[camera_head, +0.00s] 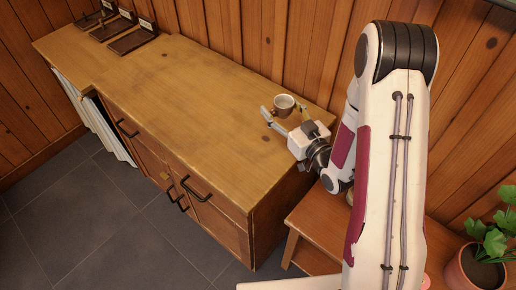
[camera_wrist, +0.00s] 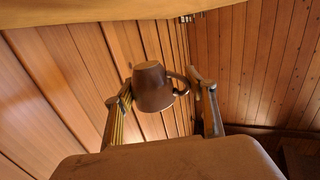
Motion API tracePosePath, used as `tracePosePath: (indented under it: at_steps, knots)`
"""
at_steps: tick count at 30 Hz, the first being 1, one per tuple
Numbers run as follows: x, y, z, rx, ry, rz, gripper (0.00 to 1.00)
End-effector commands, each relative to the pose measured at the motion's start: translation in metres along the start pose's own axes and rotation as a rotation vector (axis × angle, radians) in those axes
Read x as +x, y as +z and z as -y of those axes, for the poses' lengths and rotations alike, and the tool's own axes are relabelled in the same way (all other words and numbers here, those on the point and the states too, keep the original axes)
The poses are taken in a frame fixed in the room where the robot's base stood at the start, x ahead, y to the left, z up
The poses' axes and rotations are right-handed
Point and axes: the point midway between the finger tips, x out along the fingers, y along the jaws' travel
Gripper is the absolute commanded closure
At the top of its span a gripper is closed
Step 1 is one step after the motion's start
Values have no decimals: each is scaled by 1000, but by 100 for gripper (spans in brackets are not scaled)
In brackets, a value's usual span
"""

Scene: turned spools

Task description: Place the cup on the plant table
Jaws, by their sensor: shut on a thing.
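The cup (camera_head: 284,106) is a small brown-grey mug with a light rim, upright above the back right part of the wooden counter. My gripper (camera_head: 282,113) is shut on it. In the wrist view the cup (camera_wrist: 152,88) appears upside down between the two fingers of my gripper (camera_wrist: 160,97), its handle toward the right finger. A gap shows there between its base and the counter, so it looks raised. The plant table (camera_head: 318,216) is the lower wooden table at the right, partly hidden behind my arm. A potted plant (camera_head: 484,268) stands at its right.
The wooden counter (camera_head: 190,100) is mostly clear, with several dark stands (camera_head: 132,40) at its far left end. A plank wall (camera_head: 270,40) runs close behind the cup. The plant table sits lower than the counter, just past its right end.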

Motion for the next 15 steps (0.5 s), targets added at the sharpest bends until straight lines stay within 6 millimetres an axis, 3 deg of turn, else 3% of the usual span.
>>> tracePosePath:
  at_steps: [15]
  knots:
    - [-13,-2,78,-18,-325,-2,67]
